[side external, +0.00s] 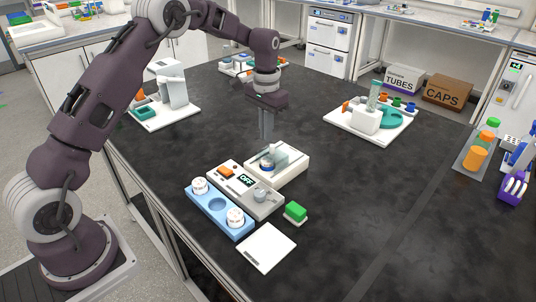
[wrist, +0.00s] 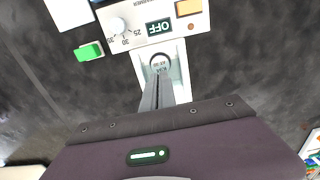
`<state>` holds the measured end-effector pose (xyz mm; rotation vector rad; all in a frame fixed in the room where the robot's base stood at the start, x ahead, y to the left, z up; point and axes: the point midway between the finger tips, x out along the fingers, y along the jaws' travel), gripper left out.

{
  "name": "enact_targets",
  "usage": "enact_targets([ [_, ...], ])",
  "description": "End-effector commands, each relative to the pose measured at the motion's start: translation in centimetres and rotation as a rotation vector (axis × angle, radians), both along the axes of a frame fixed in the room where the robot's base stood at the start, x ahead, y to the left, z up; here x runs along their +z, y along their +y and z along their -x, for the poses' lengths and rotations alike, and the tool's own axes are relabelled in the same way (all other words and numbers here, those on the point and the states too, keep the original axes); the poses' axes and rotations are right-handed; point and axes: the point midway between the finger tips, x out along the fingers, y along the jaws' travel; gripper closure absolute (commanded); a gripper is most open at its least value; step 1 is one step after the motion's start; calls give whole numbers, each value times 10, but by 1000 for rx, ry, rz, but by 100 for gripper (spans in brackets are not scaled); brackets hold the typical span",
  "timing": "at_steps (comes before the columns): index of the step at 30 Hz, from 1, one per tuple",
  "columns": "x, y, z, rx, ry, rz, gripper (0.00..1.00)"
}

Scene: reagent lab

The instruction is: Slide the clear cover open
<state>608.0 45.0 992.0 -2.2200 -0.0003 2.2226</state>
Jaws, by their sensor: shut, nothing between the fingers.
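A white housing (side external: 294,172) stands at mid-table, with a clear cover (side external: 277,158) over its recess. In the wrist view the housing shows partly, behind my fingers, with a round pale-topped jar (wrist: 160,63) in the recess. I cannot tell how far the cover spans the recess. My gripper (side external: 266,139) points straight down at the far-left side of the housing, fingers together and empty. The fingers show in the wrist view (wrist: 158,92), overlapping the housing. Whether the tips touch the cover cannot be told.
A white unit with an OFF display (side external: 245,180), orange switch and dial adjoins the housing. A blue rack (side external: 215,224) with two white jars stands before it. A green block (side external: 295,211) and white pad (side external: 265,247) lie nearby.

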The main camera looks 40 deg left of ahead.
Motion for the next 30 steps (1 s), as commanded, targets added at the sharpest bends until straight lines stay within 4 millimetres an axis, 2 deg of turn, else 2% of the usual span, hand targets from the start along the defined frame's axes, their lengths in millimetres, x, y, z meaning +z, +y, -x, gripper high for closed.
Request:
enact_targets([
  [1, 0, 0, -1, 9, 2, 0, 88],
  [5, 6, 2, -10, 140, 15, -6, 64],
  [9, 17, -1, -22, 246, 3, -2, 64],
  [11, 15, -1, -24, 260, 1, -1, 64],
  [18, -30, -1, -23, 263, 2, 0, 64],
  [21, -43, -1, -24, 262, 0, 1, 64],
  [30, -50, 0, -24, 261, -1, 0, 64],
])
